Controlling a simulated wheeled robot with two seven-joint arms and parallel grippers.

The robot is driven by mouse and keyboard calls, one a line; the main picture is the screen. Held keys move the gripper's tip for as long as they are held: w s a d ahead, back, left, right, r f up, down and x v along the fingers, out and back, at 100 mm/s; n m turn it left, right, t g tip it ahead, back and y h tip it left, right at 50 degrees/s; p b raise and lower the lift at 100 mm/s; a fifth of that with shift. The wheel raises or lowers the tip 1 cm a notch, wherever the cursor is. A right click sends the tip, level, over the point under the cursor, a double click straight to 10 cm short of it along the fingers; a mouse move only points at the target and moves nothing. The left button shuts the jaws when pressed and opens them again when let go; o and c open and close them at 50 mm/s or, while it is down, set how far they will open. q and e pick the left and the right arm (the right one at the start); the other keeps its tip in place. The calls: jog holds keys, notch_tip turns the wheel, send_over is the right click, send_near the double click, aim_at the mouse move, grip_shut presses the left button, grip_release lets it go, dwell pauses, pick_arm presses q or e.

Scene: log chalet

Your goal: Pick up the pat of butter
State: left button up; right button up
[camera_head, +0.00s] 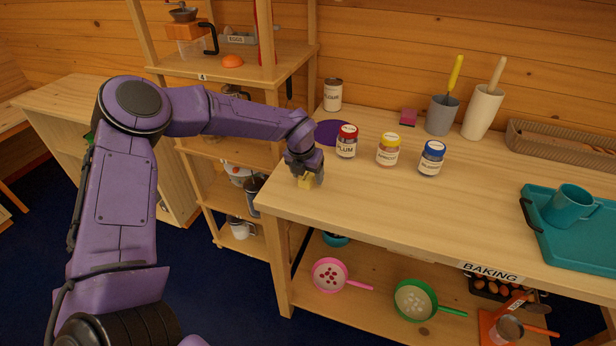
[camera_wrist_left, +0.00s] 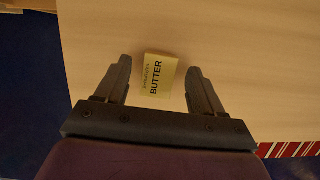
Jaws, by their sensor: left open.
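The pat of butter (camera_head: 306,182) is a small yellow block on the near left corner of the wooden table, partly hidden by my gripper in the head view. In the left wrist view the butter (camera_wrist_left: 158,76), labelled BUTTER, lies between the two dark fingers, slightly tilted, with a gap on each side. My left gripper (camera_head: 307,178) points down over it and is open. The left wrist view also shows the gripper (camera_wrist_left: 156,78) with its fingers spread and nothing clamped. My right gripper is not in view.
A plum jar (camera_head: 347,142), an apricot jar (camera_head: 388,150) and a blue-lidded jar (camera_head: 431,158) stand right of the gripper. A purple disc (camera_head: 329,133) lies behind. A wooden shelf unit (camera_head: 240,60) stands close on the left. The table front (camera_head: 400,205) is clear.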

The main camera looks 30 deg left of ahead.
pick_arm(q)
jog(key=shift+s+r, duration=0.1)
jog(key=shift+s, duration=0.15)
jog(key=c, duration=1.1)
